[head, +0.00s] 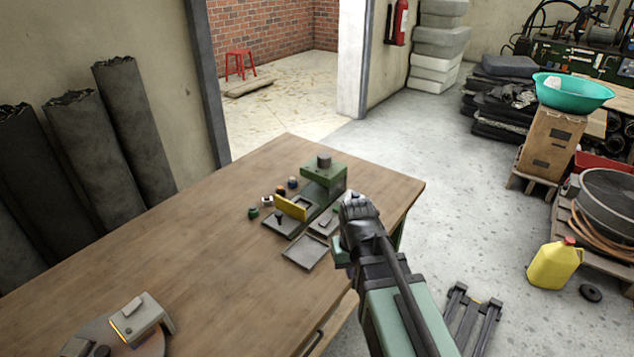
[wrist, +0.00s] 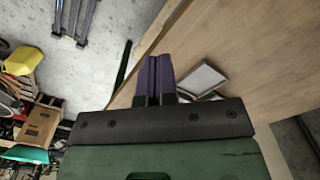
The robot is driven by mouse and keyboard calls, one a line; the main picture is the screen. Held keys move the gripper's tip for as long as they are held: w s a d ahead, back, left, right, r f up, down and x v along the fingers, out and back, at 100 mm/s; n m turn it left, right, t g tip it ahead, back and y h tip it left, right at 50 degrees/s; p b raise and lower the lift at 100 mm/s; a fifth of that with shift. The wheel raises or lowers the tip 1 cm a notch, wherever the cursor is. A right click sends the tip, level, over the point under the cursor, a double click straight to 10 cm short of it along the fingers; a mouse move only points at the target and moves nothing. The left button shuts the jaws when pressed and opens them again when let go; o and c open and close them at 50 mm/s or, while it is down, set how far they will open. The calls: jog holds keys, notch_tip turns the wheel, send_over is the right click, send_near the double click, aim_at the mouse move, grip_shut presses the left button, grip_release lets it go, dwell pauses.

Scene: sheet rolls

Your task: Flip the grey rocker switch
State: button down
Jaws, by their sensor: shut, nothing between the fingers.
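A small grey block (head: 325,224), possibly the grey rocker switch, sits on the wooden table beside the green device; its rocker is too small to make out. My gripper (head: 342,252) is at the table's right edge, just right of this block and apart from it, partly hidden by my own wrist. In the wrist view my gripper (wrist: 155,78) shows two dark purple fingers pressed together, empty. A pale grey, dark-framed plate (wrist: 203,79) lies just right of the fingertips there.
The green device (head: 324,178) with a yellow plate (head: 292,207) stands behind the block. A flat grey tray (head: 305,253) lies in front. Small coloured knobs (head: 280,191) stand to the left. A grey machine (head: 139,317) is at the near left. The middle of the table (head: 190,240) is clear.

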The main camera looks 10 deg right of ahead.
jog(key=w+r+n+p, duration=0.2)
jog(key=w+n, duration=0.1)
jog(key=w, duration=2)
jog(key=n+t+h, duration=0.1)
jog(key=n, duration=0.5)
send_over(329, 217)
jog(key=s+a, duration=0.2)
jog(key=shift+w+d+r, duration=0.15)
jog(key=shift+w+d, duration=0.05)
jog(key=shift+w, duration=0.05)
jog(key=f+b, duration=0.4)
jog(key=w+d+f+b, duration=0.1)
jog(key=f+b, duration=0.9)
jog(key=shift+w+d, duration=0.25)
jog(key=shift+r, duration=0.1)
